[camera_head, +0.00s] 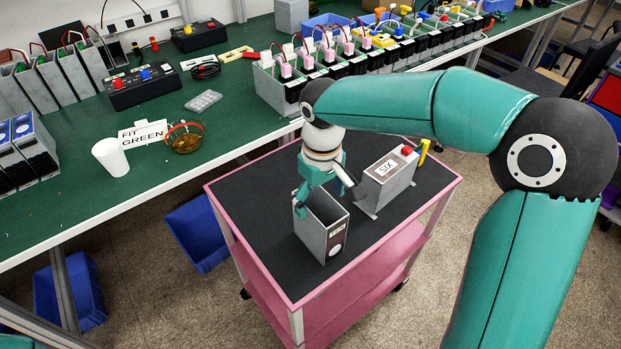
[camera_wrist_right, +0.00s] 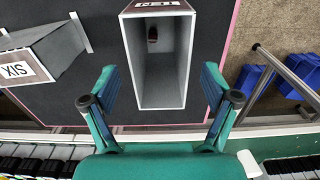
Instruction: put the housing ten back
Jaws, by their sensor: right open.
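Housing ten (camera_head: 322,226) is an open-topped grey box with a white TEN label, standing on the dark top of the pink cart (camera_head: 375,268). In the right wrist view housing ten (camera_wrist_right: 158,100) is seen from above. It looks hollow, with a small dark red spot inside. My right gripper (camera_head: 322,193) is over the box. My left gripper is not in view.
Housing six (camera_head: 388,180) stands on the cart beside housing ten. The cart's front area is clear.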

